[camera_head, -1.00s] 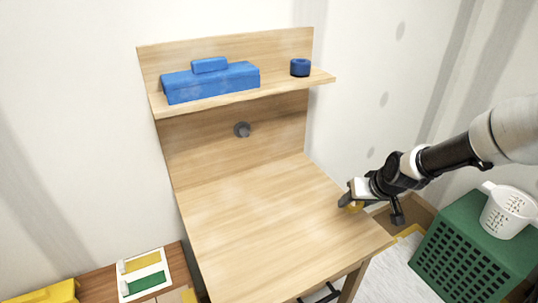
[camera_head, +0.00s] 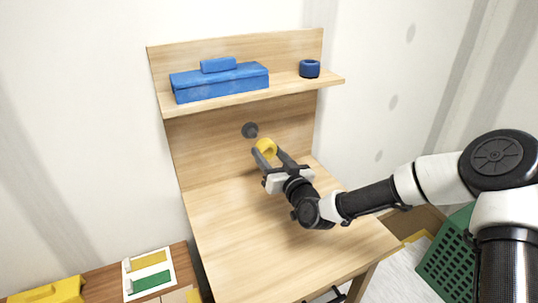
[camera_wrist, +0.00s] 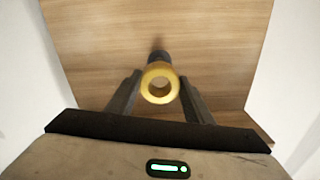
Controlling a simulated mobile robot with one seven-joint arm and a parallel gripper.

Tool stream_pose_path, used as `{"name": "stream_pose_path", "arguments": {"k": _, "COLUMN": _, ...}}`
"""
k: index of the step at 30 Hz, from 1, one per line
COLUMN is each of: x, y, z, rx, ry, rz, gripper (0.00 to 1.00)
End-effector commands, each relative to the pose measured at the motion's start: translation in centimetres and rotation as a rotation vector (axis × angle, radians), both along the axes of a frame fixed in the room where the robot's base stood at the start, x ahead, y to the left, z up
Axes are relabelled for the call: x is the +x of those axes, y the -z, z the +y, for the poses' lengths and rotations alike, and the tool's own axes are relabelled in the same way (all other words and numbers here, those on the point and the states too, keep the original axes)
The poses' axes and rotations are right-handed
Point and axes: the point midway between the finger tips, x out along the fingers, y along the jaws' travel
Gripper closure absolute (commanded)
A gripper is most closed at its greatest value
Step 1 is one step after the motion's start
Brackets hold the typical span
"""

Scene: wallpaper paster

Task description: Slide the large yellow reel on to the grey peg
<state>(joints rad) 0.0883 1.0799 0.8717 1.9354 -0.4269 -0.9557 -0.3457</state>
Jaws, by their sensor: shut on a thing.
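The yellow reel (camera_head: 266,147) is between the fingertips of my gripper (camera_head: 268,156), which is shut on it above the wooden worktop. In the wrist view the reel (camera_wrist: 160,84) shows as a ring with its hole facing the camera, held between the two dark fingers. The grey peg (camera_head: 250,130) sticks out of the wooden back panel, just up and left of the reel in the head view. In the wrist view a dark end of the peg (camera_wrist: 159,56) shows just beyond the reel's upper edge. The reel is apart from the peg in the head view.
The worktop (camera_head: 235,235) is bare. A green crate (camera_head: 447,255) stands at the right, a tray (camera_head: 149,274) at the lower left.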

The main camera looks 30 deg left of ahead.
Motion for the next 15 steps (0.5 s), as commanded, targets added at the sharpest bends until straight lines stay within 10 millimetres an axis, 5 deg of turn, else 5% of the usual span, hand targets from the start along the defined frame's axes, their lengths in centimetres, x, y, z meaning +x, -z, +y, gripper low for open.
{"name": "stream_pose_path", "arguments": {"k": 8, "x": -0.1, "y": 0.3, "z": -0.2, "rx": 0.003, "ry": -0.001, "rz": 0.000, "gripper": 0.75}}
{"name": "stream_pose_path", "arguments": {"k": 15, "x": 1.3, "y": 0.3, "z": 1.6, "rx": 0.005, "ry": -0.001, "rz": -0.001, "gripper": 0.75}}
